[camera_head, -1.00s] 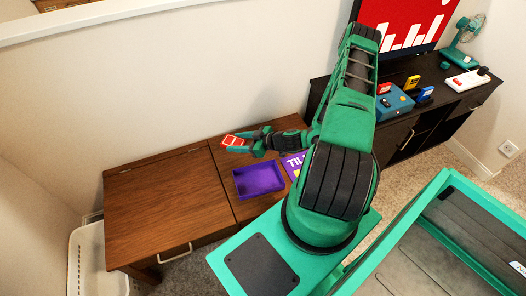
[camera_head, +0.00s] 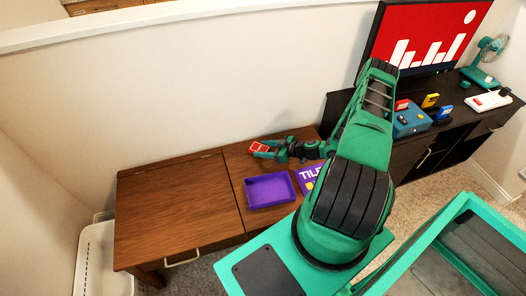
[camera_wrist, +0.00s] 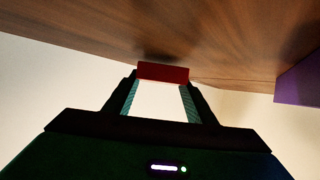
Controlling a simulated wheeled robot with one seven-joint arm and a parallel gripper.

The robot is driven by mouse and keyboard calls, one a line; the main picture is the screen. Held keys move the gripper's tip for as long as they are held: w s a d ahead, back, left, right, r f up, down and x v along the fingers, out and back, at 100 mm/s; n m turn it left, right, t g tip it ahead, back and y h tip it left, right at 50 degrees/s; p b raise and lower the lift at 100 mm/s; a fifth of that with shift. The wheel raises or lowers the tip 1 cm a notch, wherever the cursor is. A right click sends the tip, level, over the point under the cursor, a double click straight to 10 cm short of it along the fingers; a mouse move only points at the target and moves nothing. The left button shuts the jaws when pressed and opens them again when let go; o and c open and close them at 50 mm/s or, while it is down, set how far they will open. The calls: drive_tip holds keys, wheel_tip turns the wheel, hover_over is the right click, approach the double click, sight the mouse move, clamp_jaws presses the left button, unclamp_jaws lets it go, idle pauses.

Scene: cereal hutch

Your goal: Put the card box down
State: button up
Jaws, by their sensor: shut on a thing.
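The card box is small and red with a white-marked face (camera_head: 259,147). It shows as a red edge with a pale face between the fingers in the wrist view (camera_wrist: 163,72). My gripper (camera_head: 262,150) is shut on it, with one finger on each side. In the wrist view my gripper (camera_wrist: 160,98) has the box close to the brown wooden top. A dark shadow lies on the wood right by the box. I cannot tell whether the box touches the wood. The wooden desk (camera_head: 175,205) has a lidded left part and a flat right part, and the box is over the back of the right part.
A purple open tray (camera_head: 270,204) stands on the desk in front of my gripper. A purple "TILE" box (camera_head: 308,178) lies to its right, partly behind my arm. A white basket (camera_head: 92,262) stands at the left. A dark cabinet (camera_head: 440,135) bears a screen and several small things.

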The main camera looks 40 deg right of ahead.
drive_tip(key=shift+f, duration=0.5)
drive_tip(key=o, duration=1.1)
drive_tip(key=shift+c, duration=0.2)
